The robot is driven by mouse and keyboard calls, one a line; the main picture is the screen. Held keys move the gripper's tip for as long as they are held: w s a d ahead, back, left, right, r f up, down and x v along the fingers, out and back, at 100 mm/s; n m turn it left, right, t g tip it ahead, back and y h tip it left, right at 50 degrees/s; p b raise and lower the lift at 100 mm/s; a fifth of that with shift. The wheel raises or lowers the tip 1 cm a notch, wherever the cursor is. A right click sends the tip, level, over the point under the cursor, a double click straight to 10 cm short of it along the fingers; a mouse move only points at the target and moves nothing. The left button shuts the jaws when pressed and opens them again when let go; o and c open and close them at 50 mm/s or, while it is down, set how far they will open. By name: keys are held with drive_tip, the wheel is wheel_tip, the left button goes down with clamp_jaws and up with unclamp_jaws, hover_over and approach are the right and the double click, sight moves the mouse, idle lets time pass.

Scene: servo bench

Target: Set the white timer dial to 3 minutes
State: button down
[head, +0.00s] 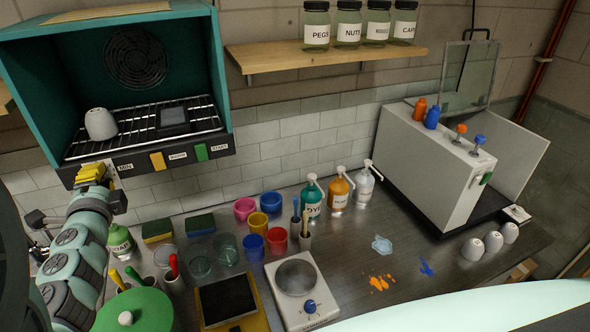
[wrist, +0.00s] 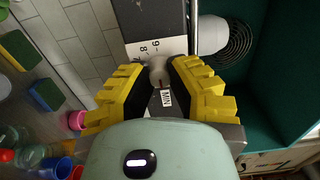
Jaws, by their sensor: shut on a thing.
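My gripper (head: 92,173) has yellow fingers and is at the left end of the black front panel of the teal oven (head: 45,90). In the wrist view, my gripper (wrist: 158,80) is shut on the white timer dial (wrist: 157,73), with one finger on each side. A white scale (wrist: 152,47) with black digits shows above the dial, partly covered. A "MIN" label (wrist: 167,98) shows below it. A small dark red mark shows near the dial; I cannot tell the exact setting. In the head view my gripper hides the dial.
The oven panel carries a yellow switch (head: 157,161) and a green switch (head: 201,152) to the right. Below stand a green bottle (head: 120,243), sponges (head: 157,231) and several coloured cups.

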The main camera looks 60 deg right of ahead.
drive_tip(key=shift+f, duration=0.1)
drive_tip(key=c, duration=0.8)
unclamp_jaws()
drive_tip(key=v, duration=1.2)
